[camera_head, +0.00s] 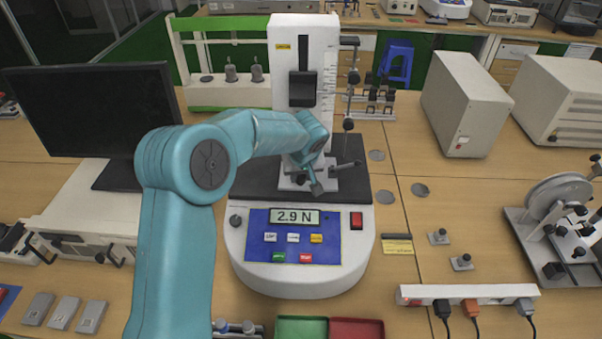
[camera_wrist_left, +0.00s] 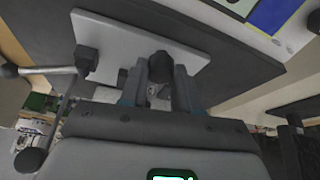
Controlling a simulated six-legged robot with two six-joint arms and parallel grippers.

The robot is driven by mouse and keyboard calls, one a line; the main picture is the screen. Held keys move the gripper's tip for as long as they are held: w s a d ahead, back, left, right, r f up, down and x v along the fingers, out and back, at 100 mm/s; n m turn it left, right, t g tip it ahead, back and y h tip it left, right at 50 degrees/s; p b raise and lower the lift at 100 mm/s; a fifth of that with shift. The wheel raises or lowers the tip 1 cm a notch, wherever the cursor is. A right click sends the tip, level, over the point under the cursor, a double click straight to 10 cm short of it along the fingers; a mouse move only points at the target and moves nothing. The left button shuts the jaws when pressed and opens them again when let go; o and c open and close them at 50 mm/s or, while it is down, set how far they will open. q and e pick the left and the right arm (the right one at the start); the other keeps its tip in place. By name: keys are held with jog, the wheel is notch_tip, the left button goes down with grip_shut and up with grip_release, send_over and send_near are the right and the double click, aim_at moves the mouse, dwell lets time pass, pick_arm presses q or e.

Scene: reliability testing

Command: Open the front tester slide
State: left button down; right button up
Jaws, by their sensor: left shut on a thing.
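The tester (camera_head: 305,265) stands in the middle of the bench, with a white column (camera_head: 318,50), a dark bed (camera_head: 255,182) and a display reading 2.9 N. The front slide, a small white plate (camera_head: 292,184) with dark fittings, sits on the bed below the column. It also shows in the left wrist view (camera_wrist_left: 110,32). My left gripper (camera_head: 318,187) reaches down over the slide. In the left wrist view the fingers (camera_wrist_left: 160,92) are shut on a dark round knob (camera_wrist_left: 159,64) at the plate. The arm partly hides the slide. My right gripper is not in view.
A monitor (camera_head: 90,110) stands left, a beige box (camera_head: 465,105) right. A power strip (camera_head: 465,294) and green and red trays (camera_head: 300,328) lie in front.

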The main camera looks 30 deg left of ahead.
pick_arm(q)
jog(key=s+b, duration=0.1)
jog(key=s+d+f+b, duration=0.1)
jog(key=b, duration=0.1)
jog(key=shift+d, duration=0.15)
jog(key=s+d+b, duration=0.2)
jog(key=s+b, duration=0.1)
jog(key=s+d+r+b, duration=0.1)
jog(key=s+b, duration=0.1)
jog(key=shift+s+d, duration=0.1)
jog(key=shift+s, duration=0.05)
jog(key=shift+r, duration=0.15)
jog(key=c, duration=1.1)
grip_release()
jog(key=o, duration=0.3)
jog(key=shift+s+d, duration=0.1)
jog(key=shift+s, duration=0.05)
jog(key=shift+r, duration=0.15)
jog(key=v, duration=1.6)
